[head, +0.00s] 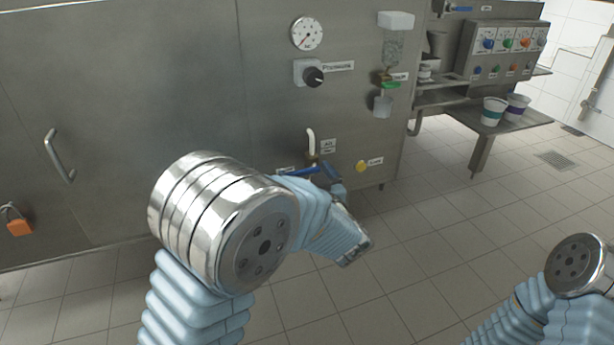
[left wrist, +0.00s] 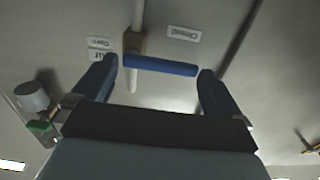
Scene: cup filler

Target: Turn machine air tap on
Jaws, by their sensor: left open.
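The air tap has a blue lever handle (head: 298,172) on a pipe low on the steel machine front, under a white bent tube (head: 311,142). The handle points left in the head view, towards the closed label. In the left wrist view, which is upside down, the handle (left wrist: 160,65) lies crosswise between the fingertips. The closed label (left wrist: 184,33) is by its free end, the open label (left wrist: 100,43) on the other side. My left gripper (head: 331,179) is open, its blue fingers (left wrist: 97,77) either side of the handle; contact cannot be told. My right gripper is out of view.
A yellow knob (head: 361,166) sits right of the tap. A black pressure knob (head: 314,76) and a gauge (head: 307,34) are above. A green-handled filter valve (head: 390,85) hangs at the right. The tiled floor (head: 440,230) in front is clear.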

